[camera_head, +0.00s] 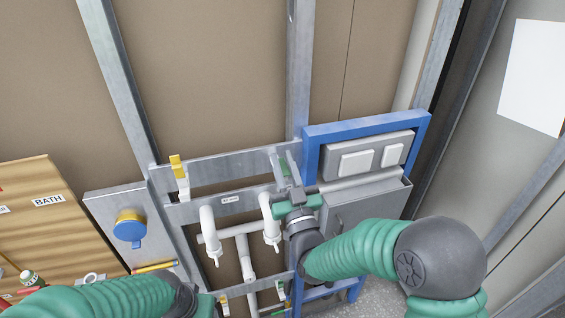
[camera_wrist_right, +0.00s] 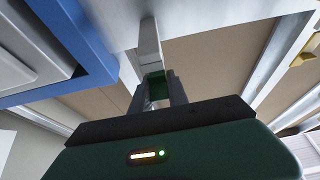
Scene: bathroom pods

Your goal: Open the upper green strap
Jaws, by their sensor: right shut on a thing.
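The upper green strap (camera_head: 283,163) hangs on the metal rail, just left of the blue frame. My right gripper (camera_head: 289,185) reaches up to it from below. In the right wrist view, my right gripper (camera_wrist_right: 158,92) is shut on the strap's green end (camera_wrist_right: 153,86), with its pale grey part (camera_wrist_right: 150,42) running up beyond the fingers. In the head view the gripper partly covers the strap's lower end. My left arm enters at the bottom left; its gripper is only partly in view at the bottom edge, and its fingers cannot be made out.
Right of the strap is a blue frame (camera_head: 367,126) around a grey panel with two white plates. White pipes (camera_head: 244,245) stand below the rail. A lower green strap (camera_head: 281,290) is near the bottom.

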